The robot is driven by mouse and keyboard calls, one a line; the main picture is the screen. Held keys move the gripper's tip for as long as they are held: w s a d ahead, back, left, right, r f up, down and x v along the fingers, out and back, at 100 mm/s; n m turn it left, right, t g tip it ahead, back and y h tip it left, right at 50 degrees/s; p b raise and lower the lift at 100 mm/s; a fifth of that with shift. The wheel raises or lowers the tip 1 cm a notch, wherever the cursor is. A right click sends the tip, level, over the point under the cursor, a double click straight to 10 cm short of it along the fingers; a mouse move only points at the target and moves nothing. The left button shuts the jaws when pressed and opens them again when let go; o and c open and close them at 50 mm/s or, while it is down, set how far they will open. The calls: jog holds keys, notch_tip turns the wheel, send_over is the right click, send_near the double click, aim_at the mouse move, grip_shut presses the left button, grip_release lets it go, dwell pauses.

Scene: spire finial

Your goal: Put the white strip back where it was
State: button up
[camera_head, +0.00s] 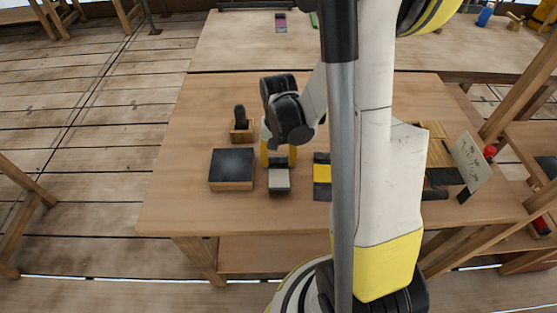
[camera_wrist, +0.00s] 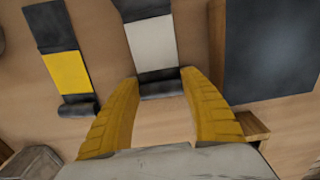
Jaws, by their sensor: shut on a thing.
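The white strip (camera_head: 279,182) has a white middle and dark ends. It lies at the front middle of the table, right of a dark-topped block. In the wrist view the white strip (camera_wrist: 153,42) runs away from me, its dark rolled near end between my yellow fingertips. My gripper (camera_head: 278,164) points down over that end; in the wrist view my gripper (camera_wrist: 160,80) is shut on it from both sides. Whether the strip is lifted clear of the table I cannot tell.
The dark-topped block (camera_head: 232,164) stands close to the left. A yellow-banded dark strip (camera_head: 321,172) lies to the right, partly behind my arm. A small wooden holder with a black piece (camera_head: 241,122) stands behind the block. The table's front left (camera_head: 190,212) is clear.

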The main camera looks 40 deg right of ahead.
aim_at(278, 160)
jog(key=o, duration=1.3)
jog(key=shift+o, duration=0.2)
notch_tip(278, 160, up, 12)
jog(key=p, duration=0.6)
jog(key=s+a+r+n+t, duration=0.3)
jog(key=a+r, duration=0.3)
jog(key=s+a+r+n+t, duration=0.3)
jog(key=s+a+r+t, duration=0.1)
jog(key=a+r, duration=0.3)
jog(key=shift+n+b, duration=0.3)
jog(key=shift+n, duration=0.1)
jog(key=shift+a+r, duration=0.1)
